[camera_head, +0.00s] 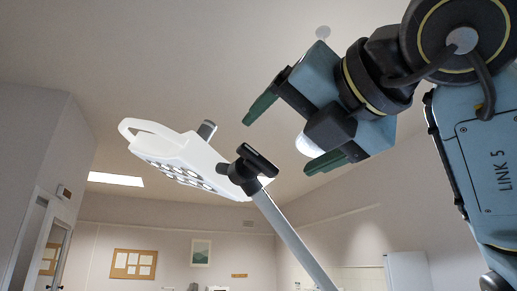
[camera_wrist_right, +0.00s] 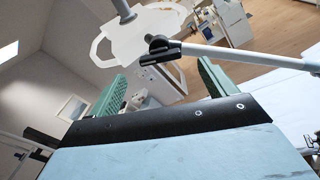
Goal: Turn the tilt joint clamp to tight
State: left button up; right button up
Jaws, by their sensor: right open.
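The tilt joint clamp is a black lever (camera_head: 258,160) on the dark joint between the white lamp head (camera_head: 172,148) and its grey pole (camera_head: 290,238). In the wrist view the black lever (camera_wrist_right: 161,56) shows beyond the fingertips, roughly between them. My right gripper (camera_head: 279,146) is open and empty, with green fingers spread. It is up and to the right of the clamp in the head view, apparently apart from it. It also shows in the right wrist view (camera_wrist_right: 162,72). My left gripper is in neither view.
The pole runs down to the right. A cork board (camera_head: 133,264) and a picture (camera_head: 201,252) hang on the far wall. Open air surrounds the lamp.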

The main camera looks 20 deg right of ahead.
aim_at(262, 157)
jog(key=shift+p+x, duration=1.3)
jog(key=shift+x, duration=2.7)
jog(key=shift+c, duration=0.3)
jog(key=c, duration=0.9)
